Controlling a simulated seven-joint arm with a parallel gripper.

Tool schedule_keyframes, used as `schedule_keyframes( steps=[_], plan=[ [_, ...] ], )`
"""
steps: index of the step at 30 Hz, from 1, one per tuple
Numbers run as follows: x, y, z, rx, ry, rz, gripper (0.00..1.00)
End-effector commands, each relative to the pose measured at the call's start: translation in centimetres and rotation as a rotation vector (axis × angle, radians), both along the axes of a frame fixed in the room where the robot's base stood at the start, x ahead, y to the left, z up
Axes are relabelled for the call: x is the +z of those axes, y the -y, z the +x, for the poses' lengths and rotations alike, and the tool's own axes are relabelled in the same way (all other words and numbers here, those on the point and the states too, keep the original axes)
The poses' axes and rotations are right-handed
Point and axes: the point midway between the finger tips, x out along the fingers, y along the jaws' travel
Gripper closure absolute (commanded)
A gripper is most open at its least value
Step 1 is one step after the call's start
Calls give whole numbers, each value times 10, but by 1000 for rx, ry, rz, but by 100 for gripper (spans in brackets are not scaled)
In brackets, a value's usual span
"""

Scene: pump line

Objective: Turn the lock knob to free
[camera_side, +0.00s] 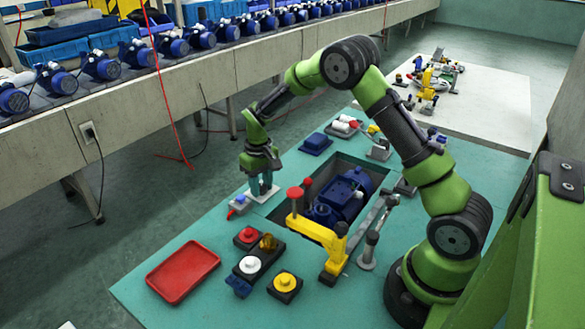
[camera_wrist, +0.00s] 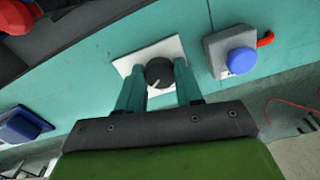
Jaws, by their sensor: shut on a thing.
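The lock knob (camera_wrist: 159,71) is a round black knob with a white pointer line, mounted on a white square plate (camera_wrist: 172,48). In the wrist view its line points down and slightly left, toward my gripper's body. My gripper (camera_wrist: 158,84) has one teal finger on each side of the knob and is shut on it. In the side view my gripper (camera_side: 261,188) points down over the white plate (camera_side: 270,195) on the teal table. The knob is hidden by the fingers there.
A grey box with a blue button (camera_wrist: 241,61) and red lever stands close right of the plate in the wrist view. A recess with a blue pump (camera_side: 340,198), a yellow clamp (camera_side: 322,236), several buttons and a red tray (camera_side: 183,272) share the table.

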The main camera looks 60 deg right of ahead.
Motion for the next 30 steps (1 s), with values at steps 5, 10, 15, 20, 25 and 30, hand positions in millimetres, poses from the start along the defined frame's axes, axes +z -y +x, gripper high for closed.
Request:
schedule_keyframes(
  steps=[5, 10, 15, 20, 25, 30],
  plan=[
    [1, 0, 0, -165, 1, 0, 95],
    [1, 0, 0, -310, 1, 0, 95],
    [1, 0, 0, -430, 2, 0, 95],
    [1, 0, 1, -512, 2, 0, 95],
    [1, 0, 1, -564, 2, 0, 95],
    [1, 0, 1, -586, 1, 1, 95]
  ],
)
